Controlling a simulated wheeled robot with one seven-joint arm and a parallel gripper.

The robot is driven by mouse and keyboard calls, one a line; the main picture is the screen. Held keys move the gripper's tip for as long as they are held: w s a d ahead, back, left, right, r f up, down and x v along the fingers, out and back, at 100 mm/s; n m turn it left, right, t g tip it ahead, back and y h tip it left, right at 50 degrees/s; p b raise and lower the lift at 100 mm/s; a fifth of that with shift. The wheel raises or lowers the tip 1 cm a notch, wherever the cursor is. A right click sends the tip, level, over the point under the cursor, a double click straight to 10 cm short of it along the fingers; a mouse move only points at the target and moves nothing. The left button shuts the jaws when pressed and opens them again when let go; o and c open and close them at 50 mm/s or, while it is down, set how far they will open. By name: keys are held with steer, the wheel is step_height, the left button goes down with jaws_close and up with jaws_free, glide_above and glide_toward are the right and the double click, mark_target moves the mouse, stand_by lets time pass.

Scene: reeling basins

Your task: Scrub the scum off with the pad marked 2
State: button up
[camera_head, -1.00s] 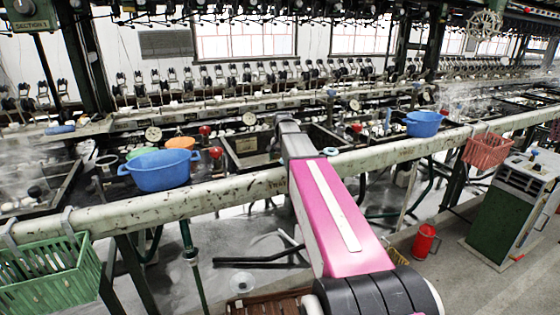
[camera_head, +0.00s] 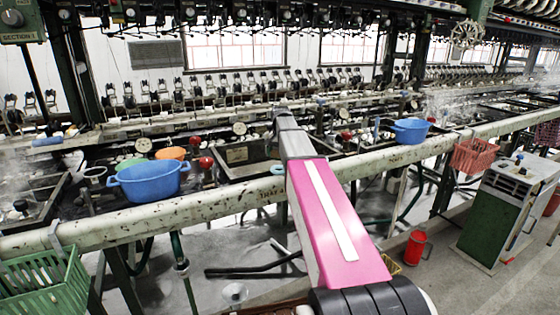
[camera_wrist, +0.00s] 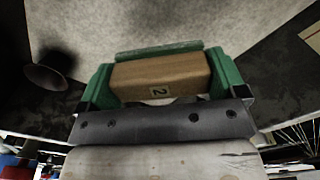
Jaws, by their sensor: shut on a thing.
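My gripper (camera_wrist: 161,80) has its green fingers closed on the two ends of a tan block-shaped pad (camera_wrist: 185,75). A label with the number 2 shows on the pad's near face, upside down, and a thin green layer runs along its far edge. Beyond the pad, the wrist view shows a pale, mottled surface (camera_wrist: 190,22) with dark areas at both sides. I cannot tell whether the pad touches it, nor pick out scum for certain. In the head view my arm reaches over the pale rail toward a dark basin (camera_head: 245,152); the gripper itself is hidden there.
A pale pipe-like rail (camera_head: 215,205) crosses in front of the basins. A red can (camera_head: 416,248) and green cabinet (camera_head: 500,215) stand on the floor.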

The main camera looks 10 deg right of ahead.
steer(key=shift+r, duration=1)
